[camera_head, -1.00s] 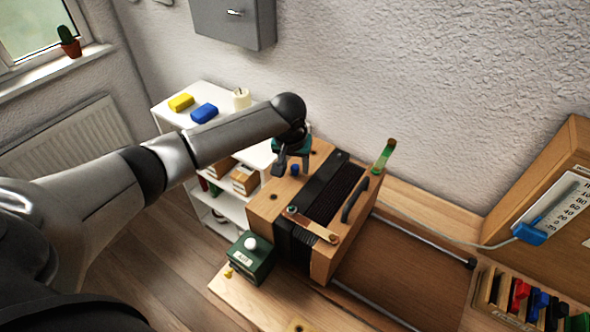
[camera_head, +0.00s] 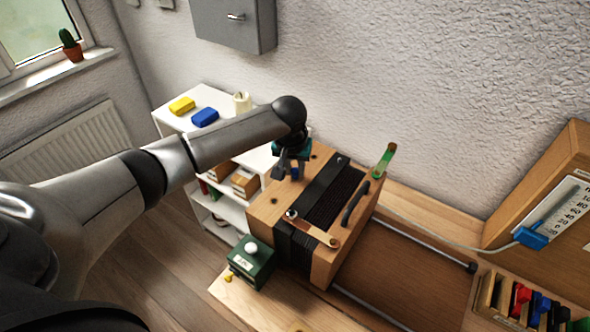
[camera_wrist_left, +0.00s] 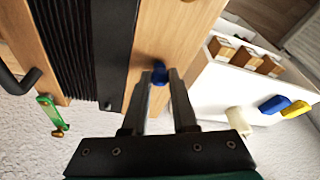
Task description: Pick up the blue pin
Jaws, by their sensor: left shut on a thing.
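The small blue pin (camera_head: 295,173) is at the top of the wooden block (camera_head: 262,212), near its far left end. My left gripper (camera_head: 288,174) reaches down over that end, its fingers on either side of the pin. In the left wrist view the blue pin (camera_wrist_left: 159,72) sits between the fingertips (camera_wrist_left: 160,78), and the gripper is shut on it. The pin's lower part is hidden, so I cannot tell whether it is clear of the block. My right gripper is not in view.
Black bellows (camera_head: 335,198) and a black handle (camera_head: 354,200) lie to the right of the pin. A green-ended lever (camera_head: 384,160) stands at the block's far edge. A green box with a white knob (camera_head: 251,262) is in front. A white shelf (camera_head: 222,98) stands behind.

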